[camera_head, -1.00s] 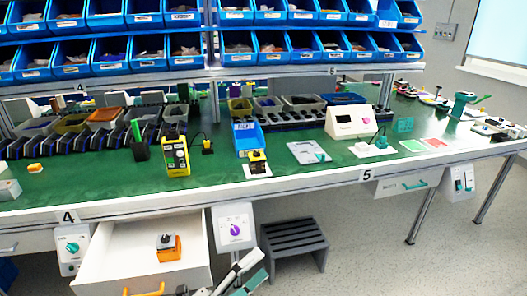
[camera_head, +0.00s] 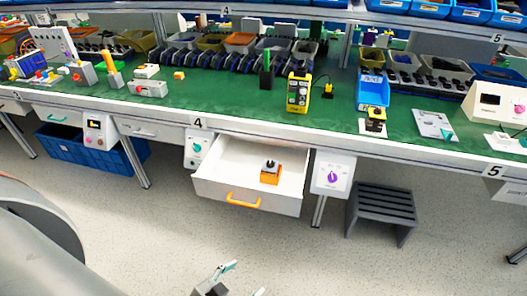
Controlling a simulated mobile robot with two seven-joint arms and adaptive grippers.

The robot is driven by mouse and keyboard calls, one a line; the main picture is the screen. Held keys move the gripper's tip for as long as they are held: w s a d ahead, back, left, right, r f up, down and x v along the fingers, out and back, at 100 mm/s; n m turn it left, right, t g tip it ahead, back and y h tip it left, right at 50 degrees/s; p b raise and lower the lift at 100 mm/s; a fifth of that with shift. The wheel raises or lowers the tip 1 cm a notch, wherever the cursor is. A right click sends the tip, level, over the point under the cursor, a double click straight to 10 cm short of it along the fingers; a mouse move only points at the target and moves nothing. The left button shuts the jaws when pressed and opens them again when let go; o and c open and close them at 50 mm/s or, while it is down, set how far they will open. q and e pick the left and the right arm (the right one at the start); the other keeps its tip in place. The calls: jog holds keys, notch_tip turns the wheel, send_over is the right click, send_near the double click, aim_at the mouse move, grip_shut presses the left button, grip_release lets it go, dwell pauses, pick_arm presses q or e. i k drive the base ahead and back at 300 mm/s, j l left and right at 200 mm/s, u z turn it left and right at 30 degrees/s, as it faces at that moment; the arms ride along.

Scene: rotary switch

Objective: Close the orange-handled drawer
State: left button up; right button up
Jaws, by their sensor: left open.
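The drawer (camera_head: 218,186) is white with an orange handle (camera_head: 243,201) on its front. It is pulled out from under the green-topped bench, below the label 4. A small orange-based device with a grey top (camera_head: 270,172) lies inside it. My left gripper (camera_head: 243,281) is at the bottom edge of the head view, partly cut off. Its fingers are apart and empty, with teal on one fingertip. It appears below the drawer in the picture, apart from the handle. My right gripper is not in view.
A switch box with a purple knob (camera_head: 332,173) hangs right of the drawer, and one with a teal knob (camera_head: 197,149) hangs left. A dark grey step stool (camera_head: 381,207) stands right. A blue crate (camera_head: 70,146) is under the bench at left. The floor in front is clear.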

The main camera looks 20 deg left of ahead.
aim_at(229, 172)
jog(key=u, duration=1)
